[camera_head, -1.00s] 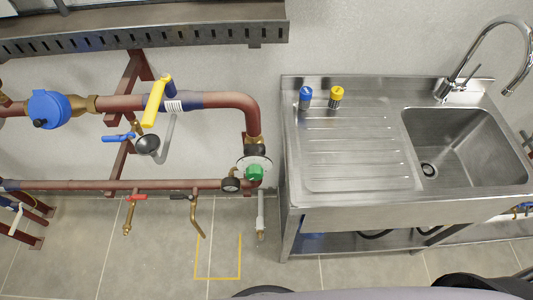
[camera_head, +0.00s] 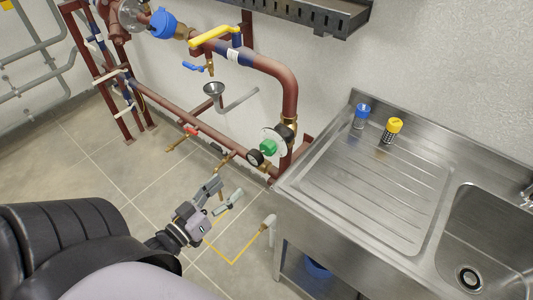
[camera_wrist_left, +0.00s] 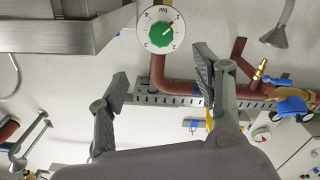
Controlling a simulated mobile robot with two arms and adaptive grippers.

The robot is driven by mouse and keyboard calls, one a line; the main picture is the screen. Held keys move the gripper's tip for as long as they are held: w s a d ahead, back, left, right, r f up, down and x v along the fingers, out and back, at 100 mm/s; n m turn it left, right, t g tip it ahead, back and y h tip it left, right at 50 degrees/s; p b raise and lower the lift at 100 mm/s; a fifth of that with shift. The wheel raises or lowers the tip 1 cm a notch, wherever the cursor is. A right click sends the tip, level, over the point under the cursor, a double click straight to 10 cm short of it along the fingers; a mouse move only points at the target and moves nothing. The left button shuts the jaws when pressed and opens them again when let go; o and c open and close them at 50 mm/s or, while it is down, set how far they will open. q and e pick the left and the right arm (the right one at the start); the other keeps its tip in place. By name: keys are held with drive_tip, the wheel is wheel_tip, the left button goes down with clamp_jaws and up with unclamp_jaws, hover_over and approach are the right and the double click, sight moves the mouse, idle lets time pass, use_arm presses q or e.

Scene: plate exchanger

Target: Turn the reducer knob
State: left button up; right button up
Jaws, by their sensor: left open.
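The reducer knob (camera_head: 268,147) is green and sits on the red-brown pipe's vertical run, left of the sink. In the left wrist view the green knob (camera_wrist_left: 159,34) is seen face-on, on a white round dial with a red pointer mark, near the top. My left gripper (camera_head: 224,192) is open and empty, below and left of the knob in the head view, apart from it. In the wrist view its two fingers (camera_wrist_left: 162,70) are spread, with the knob beyond and above the gap. My right gripper is in neither view.
A funnel (camera_head: 213,89) and valves line the pipes. Floor is open at left.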

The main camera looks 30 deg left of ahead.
sight(265, 151)
use_arm(q)
drive_tip(key=w, duration=0.5)
drive_tip(key=w+p, duration=0.1)
drive_tip(key=w, duration=0.5)
drive_tip(key=w+d, duration=0.1)
drive_tip(key=w, duration=0.5)
drive_tip(key=shift+w+d, duration=0.1)
drive_tip(key=shift+w, duration=0.05)
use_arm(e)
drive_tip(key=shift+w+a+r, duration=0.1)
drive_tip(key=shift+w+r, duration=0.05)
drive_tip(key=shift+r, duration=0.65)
use_arm(q)
drive_tip(key=c, duration=1.2)
drive_tip(key=shift+o, duration=0.2)
drive_tip(key=shift+p, duration=0.3)
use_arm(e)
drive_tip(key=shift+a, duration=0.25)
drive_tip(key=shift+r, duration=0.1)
use_arm(q)
drive_tip(key=m+p, duration=0.1)
drive_tip(key=m, duration=0.3)
drive_tip(key=shift+m+p, duration=0.6)
drive_tip(key=shift+m, duration=1.8)
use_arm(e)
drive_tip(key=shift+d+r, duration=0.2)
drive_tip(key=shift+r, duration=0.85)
